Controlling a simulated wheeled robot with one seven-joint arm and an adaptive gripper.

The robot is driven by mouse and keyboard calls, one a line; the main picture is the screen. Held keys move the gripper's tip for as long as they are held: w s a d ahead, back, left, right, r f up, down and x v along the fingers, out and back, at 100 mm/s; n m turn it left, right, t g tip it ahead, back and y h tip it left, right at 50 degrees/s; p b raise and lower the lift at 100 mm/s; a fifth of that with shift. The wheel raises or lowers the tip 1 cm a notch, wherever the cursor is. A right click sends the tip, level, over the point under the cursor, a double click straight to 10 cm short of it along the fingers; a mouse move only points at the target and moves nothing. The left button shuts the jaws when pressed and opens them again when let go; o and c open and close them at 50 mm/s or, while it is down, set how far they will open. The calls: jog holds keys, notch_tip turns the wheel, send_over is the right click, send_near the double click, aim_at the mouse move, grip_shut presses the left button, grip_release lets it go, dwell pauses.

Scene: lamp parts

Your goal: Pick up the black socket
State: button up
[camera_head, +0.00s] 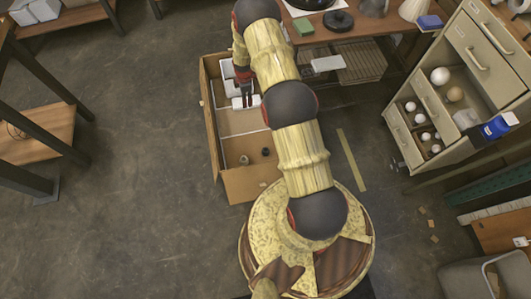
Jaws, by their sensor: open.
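A small black cylinder, which looks like the black socket (265,152), stands on the floor of the open cardboard box (252,187), in its front section near the right side. My gripper (246,101) is over the back part of the same box, above white pieces. It is open, its dark fingers spread slightly, and it is apart from the socket. My arm passes close to the right of the socket and hides part of the box's right side.
A grey-brown socket-like piece (243,160) stands just left of the black one. White boxes (230,85) fill the back of the carton. A workbench (345,22) is behind, and a cabinet with open drawers (428,105) stands right.

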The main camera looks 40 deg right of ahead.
jog(key=s+d+f+n, duration=0.1)
jog(key=s+f, duration=0.1)
jog(key=f, duration=0.5)
jog(key=s+d+f+n, duration=0.1)
jog(key=s+f, duration=0.2)
jog(key=f, duration=0.5)
jog(key=n+g+b, duration=0.1)
jog(key=n+b, duration=0.1)
send_over(265, 150)
jog(key=s, duration=0.1)
jog(key=shift+y, duration=0.3)
jog(key=f, duration=1.8)
jog(key=shift+s+a+f, duration=0.1)
jog(key=shift+a+f, duration=0.1)
jog(key=shift+f, duration=0.05)
jog(key=shift+f+b, duration=1.45)
jog(key=shift+f, duration=1.3)
jog(key=shift+c, duration=1.2)
jog(key=c, duration=1)
